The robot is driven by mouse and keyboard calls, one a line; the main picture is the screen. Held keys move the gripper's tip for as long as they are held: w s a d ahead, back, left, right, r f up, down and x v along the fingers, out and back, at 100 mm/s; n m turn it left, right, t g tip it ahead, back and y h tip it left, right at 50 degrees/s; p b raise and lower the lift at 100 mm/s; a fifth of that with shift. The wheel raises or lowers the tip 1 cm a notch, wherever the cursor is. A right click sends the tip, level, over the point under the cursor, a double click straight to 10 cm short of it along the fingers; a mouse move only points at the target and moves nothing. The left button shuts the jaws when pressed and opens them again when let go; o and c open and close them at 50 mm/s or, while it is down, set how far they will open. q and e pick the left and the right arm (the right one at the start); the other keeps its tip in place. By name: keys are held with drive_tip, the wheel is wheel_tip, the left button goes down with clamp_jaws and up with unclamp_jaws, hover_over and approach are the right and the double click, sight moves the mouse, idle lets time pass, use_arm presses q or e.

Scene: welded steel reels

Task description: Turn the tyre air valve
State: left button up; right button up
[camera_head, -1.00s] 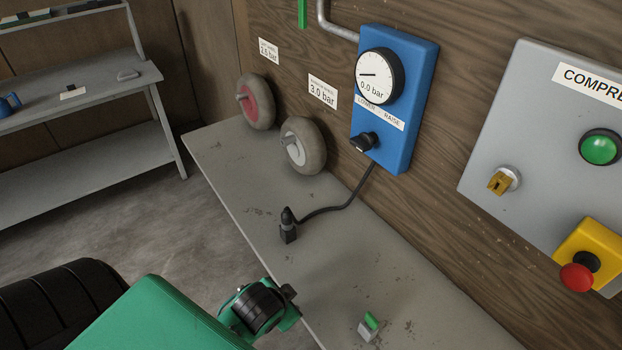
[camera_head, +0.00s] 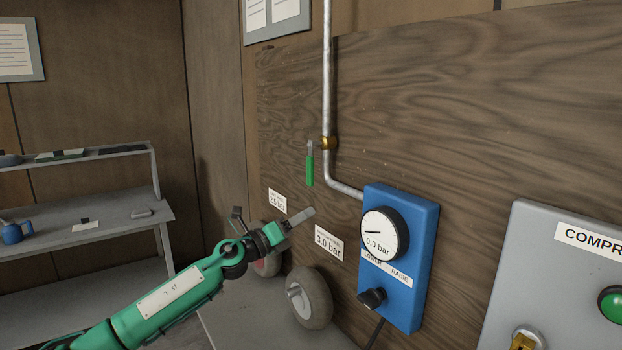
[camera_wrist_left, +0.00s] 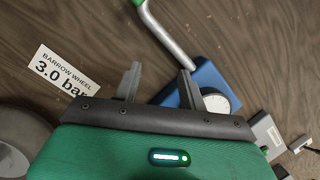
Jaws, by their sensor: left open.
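The air valve is a brass body (camera_head: 329,143) on a grey pipe, with a green lever (camera_head: 310,169) hanging down on its left. My left gripper (camera_head: 303,217) is below and left of the lever, apart from it, in front of the wooden wall. In the left wrist view its two fingers (camera_wrist_left: 159,82) stand apart with nothing between them. A small green bit (camera_wrist_left: 137,2) at that view's top edge, beside the pipe, looks like the lever's end. The blue gauge box (camera_head: 405,250) has a dial reading 0.0 bar and a black knob. My right gripper is not seen.
The 3.0 bar label (camera_head: 328,243) is nearby. A grey compressor panel (camera_head: 540,260) stands right. A grey shelf (camera_head: 120,212) is far left. The wall around the lever is clear.

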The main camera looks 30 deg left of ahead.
sight(308, 164)
use_arm(q)
drive_tip(key=s+a+r+m+g, duration=0.2)
drive_tip(key=a+r+m+g, duration=0.1)
drive_tip(key=a+r+m, duration=0.65)
drive_tip(key=shift+n, duration=0.85)
drive_tip(key=p+x, duration=0.2)
drive_tip(key=x, duration=0.2)
drive_tip(key=p+x, duration=0.3)
drive_tip(key=x, duration=0.1)
drive_tip(key=r+p+x, duration=0.1)
drive_tip(key=p+x, duration=0.1)
drive_tip(key=x, duration=0.3)
drive_tip(key=shift+w+a+r+p, duration=0.1)
drive_tip(key=shift+a+p, duration=0.1)
drive_tip(key=shift+p, duration=0.1)
drive_tip(key=shift+w+d, duration=0.2)
drive_tip(key=shift+w, duration=0.35)
drive_tip(key=shift+c, duration=0.2)
clamp_jaws()
